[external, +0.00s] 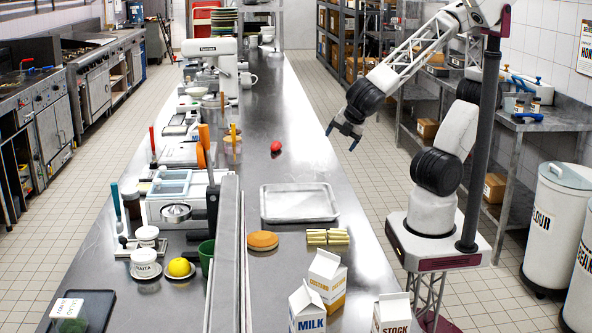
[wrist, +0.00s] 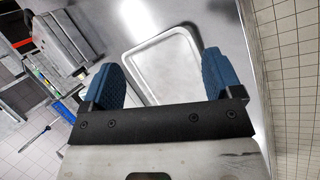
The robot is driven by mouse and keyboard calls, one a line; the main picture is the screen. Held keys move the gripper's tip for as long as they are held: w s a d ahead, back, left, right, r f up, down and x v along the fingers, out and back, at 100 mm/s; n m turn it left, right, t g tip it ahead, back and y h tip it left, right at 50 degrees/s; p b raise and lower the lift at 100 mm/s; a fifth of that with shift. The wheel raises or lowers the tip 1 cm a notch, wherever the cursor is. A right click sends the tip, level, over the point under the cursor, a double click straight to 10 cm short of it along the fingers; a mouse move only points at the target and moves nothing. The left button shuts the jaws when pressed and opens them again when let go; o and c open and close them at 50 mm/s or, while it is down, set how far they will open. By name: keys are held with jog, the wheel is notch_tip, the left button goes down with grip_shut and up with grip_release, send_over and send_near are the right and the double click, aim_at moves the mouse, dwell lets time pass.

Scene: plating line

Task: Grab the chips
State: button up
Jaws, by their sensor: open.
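A small bundle of yellow-gold sticks (external: 327,237), which may be the chips, lies on the steel counter in front of the metal tray in the external view. No label on it can be read. My gripper (external: 341,137) is raised at the counter's right edge, beyond the tray and well away from the bundle. Its two blue fingers are spread with nothing between them. The wrist view also shows my gripper (wrist: 158,80) open and empty, with part of the tray beyond it. The yellow bundle cannot be made out in the wrist view.
The empty metal tray (external: 298,204) lies on the counter (external: 300,100); it also shows in the wrist view (wrist: 155,62). A round brown bun (external: 262,240) is beside the bundle. Milk (external: 306,312), custard (external: 327,272) and stock (external: 391,313) cartons stand nearer. A red item (external: 276,147) lies farther back.

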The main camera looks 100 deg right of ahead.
jog(key=w+a+f+n+t, duration=0.2)
jog(key=w+a+f+n, duration=0.1)
jog(key=a+n, duration=0.35)
jog(key=n+t+y, duration=0.4)
jog(key=n+t, duration=0.3)
jog(key=n, duration=0.9)
send_near(332, 231)
jog(key=shift+w+d+f, duration=0.3)
jog(key=shift+w+f, duration=0.1)
jog(key=shift+w, duration=0.05)
jog(key=shift+x, duration=1.3)
jog(key=shift+w, duration=0.1)
jog(key=shift+x, duration=2.5)
jog(key=shift+a+r, duration=0.1)
jog(key=shift+a, duration=0.05)
jog(key=shift+c, duration=0.3)
jog(key=c, duration=1)
